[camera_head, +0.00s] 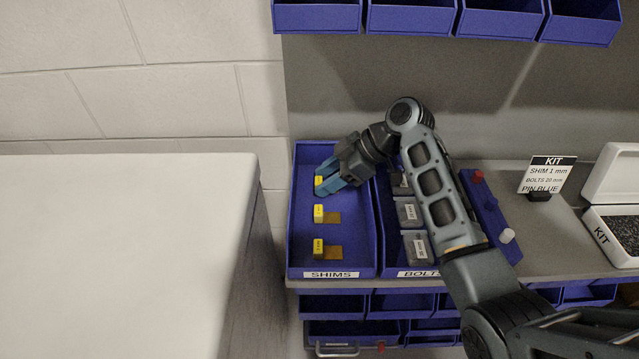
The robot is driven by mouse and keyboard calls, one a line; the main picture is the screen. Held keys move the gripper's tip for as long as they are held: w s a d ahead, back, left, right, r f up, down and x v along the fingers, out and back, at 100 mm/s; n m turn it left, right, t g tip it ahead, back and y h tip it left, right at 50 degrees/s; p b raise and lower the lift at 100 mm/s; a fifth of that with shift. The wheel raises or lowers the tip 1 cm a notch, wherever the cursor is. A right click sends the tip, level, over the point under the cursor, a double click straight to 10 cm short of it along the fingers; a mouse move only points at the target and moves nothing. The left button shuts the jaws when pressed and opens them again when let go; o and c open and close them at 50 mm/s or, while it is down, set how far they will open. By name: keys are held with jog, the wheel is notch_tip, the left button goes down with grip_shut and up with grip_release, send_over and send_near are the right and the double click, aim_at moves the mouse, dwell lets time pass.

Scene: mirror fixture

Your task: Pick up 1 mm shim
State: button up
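A blue tray (296,225) labelled SHIMS holds three yellow shims in a column. The far shim (319,181) is at my gripper and partly hidden by it. The middle shim (319,213) and the near shim (319,248) are in full view, each with a yellow upright block and a flat brownish part. The thickness marks on the blocks are too small to read surely.
A blue tray labelled BOLTS (418,272) with grey boxes lies right of the shims, partly under my arm. A kit card (547,173) reads SHIM 1 mm, BOLTS 20 mm, PIN BLUE. An open white KIT case (606,238) is at right. A white surface (120,250) fills the left.

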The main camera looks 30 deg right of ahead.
jog(key=c, duration=0.8)
